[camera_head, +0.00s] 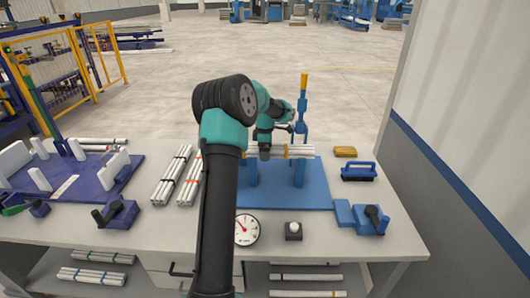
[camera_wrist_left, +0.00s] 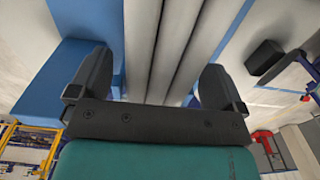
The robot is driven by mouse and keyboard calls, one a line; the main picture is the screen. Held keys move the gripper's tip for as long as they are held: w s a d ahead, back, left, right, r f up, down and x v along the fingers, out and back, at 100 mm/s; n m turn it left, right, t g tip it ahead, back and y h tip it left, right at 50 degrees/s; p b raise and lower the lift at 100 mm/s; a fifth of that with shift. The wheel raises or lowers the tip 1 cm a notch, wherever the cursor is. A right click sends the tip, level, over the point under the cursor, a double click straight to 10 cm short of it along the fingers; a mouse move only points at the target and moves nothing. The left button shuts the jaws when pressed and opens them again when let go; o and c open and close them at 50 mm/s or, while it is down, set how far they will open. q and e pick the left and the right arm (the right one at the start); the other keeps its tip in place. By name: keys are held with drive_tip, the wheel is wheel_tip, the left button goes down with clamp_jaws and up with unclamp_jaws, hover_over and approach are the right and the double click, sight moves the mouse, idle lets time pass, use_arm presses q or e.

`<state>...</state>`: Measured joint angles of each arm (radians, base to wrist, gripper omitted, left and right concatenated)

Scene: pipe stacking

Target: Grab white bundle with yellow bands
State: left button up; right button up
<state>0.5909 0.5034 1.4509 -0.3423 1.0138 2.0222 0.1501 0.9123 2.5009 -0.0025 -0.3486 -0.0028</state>
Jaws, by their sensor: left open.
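A white pipe bundle with yellow-orange bands (camera_head: 301,152) lies across the blue uprights of a blue fixture (camera_head: 310,192) in the head view. My left gripper (camera_head: 265,153) is over the left part of this bundle. In the left wrist view my left gripper (camera_wrist_left: 155,85) is open, with a dark finger on either side of several white pipes (camera_wrist_left: 172,45). The bands do not show clearly in the wrist view, and I cannot tell whether the fingers touch the pipes. My right gripper is not in view.
White bundles with black bands (camera_head: 170,176) and with orange bands (camera_head: 190,182) lie left of my arm. A purple fixture (camera_head: 75,190) is at the far left. A blue brush (camera_head: 358,171), a yellow block (camera_head: 345,152) and a gauge (camera_head: 246,230) are on the table.

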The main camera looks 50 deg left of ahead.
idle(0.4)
use_arm(q)
drive_tip(key=c, duration=1.2)
